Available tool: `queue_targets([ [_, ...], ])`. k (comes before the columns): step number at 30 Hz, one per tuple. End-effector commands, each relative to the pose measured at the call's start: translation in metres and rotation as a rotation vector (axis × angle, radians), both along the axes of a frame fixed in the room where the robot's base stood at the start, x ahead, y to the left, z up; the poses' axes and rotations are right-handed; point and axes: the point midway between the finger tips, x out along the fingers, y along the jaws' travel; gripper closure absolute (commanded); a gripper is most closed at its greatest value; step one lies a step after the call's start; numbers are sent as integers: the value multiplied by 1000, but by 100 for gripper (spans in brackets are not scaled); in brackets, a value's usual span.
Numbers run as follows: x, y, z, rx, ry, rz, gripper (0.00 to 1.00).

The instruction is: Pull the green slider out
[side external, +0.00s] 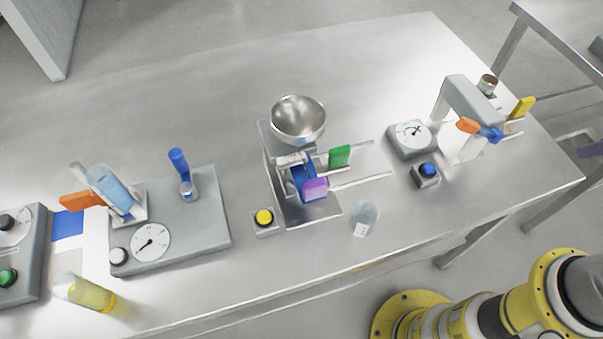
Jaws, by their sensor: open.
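The green slider (340,157) is a small upright green tab on the right side of the grey machine with the metal bowl (298,118). It sits by a thin metal rail that runs out to the right, and bare rail shows beyond it. A purple slider (315,187) sits just below it in the picture, near a second rail. Only part of my yellow arm shows at the lower right. My gripper is out of the picture, so nothing is seen touching the green slider.
A clear beaker (365,218) and a yellow button (264,217) stand near the machine. To the right are a dial box (411,138), a blue button (427,172) and a grey arched device (470,98). The table is clear behind the bowl.

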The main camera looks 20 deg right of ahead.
Motion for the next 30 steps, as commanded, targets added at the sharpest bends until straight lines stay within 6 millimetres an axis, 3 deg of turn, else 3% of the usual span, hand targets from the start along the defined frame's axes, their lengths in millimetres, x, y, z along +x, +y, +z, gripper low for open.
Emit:
queue_targets([
  [14,0,0,0,1,0,-3,50],
  [20,1,2,2,90,-6,-145,50],
  [26,30,18,34,352,-29,-463,50],
  [30,69,39,53,556,38,-699,50],
])
